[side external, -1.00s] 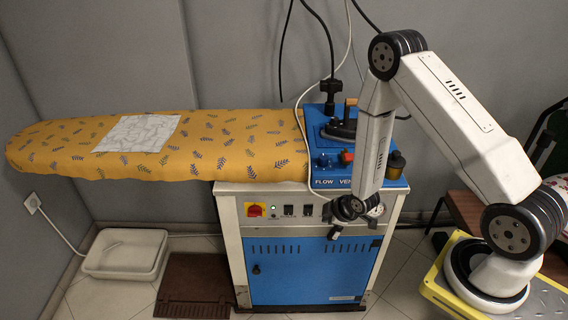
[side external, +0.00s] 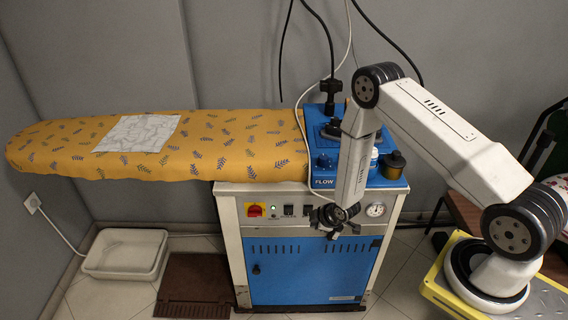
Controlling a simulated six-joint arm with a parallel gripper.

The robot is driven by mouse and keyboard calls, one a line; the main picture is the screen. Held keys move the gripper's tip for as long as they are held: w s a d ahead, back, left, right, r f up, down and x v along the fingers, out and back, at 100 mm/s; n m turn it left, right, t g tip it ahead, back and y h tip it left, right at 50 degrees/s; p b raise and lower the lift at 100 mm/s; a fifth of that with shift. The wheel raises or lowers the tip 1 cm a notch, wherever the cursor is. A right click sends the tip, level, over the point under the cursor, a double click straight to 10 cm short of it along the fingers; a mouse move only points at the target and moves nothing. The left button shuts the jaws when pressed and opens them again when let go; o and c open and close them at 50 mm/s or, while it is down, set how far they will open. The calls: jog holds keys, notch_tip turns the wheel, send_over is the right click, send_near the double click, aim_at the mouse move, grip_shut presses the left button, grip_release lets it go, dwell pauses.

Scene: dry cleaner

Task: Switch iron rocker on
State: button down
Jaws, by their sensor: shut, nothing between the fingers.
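The steam station's white front panel (side external: 233,210) carries a small dark rocker switch (side external: 288,210) with a second dark rocker (side external: 307,210) to its right. Their labels and positions are too small to read, so I cannot tell which is the iron's or whether either is on. My gripper (side external: 333,234) is shut and empty. It hangs in front of the panel, just right of and a little below the right rocker. A gap to the panel cannot be judged, and the arm covers part of the panel there.
A red and yellow rotary switch (side external: 254,210) and a lit green lamp (side external: 273,208) lie left of the rockers. A pressure gauge (side external: 375,210) is on the right. The padded board (side external: 230,150) extends left.

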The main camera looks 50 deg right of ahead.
aim_at(306, 214)
jog(key=shift+w+d+f, duration=0.4)
jog(key=shift+w+d, duration=0.1)
jog(key=shift+w, duration=0.2)
jog(key=shift+w+d+f, duration=0.4)
jog(key=shift+w+d, duration=0.1)
jog(key=shift+w, duration=0.15)
jog(key=shift+w+d+f, duration=0.4)
jog(key=shift+w+d, duration=0.1)
jog(key=shift+w, duration=0.2)
jog(key=shift+w+d+f, duration=0.1)
jog(key=shift+w+d, duration=0.05)
jog(key=shift+w, duration=0.05)
jog(key=shift+r, duration=0.85)
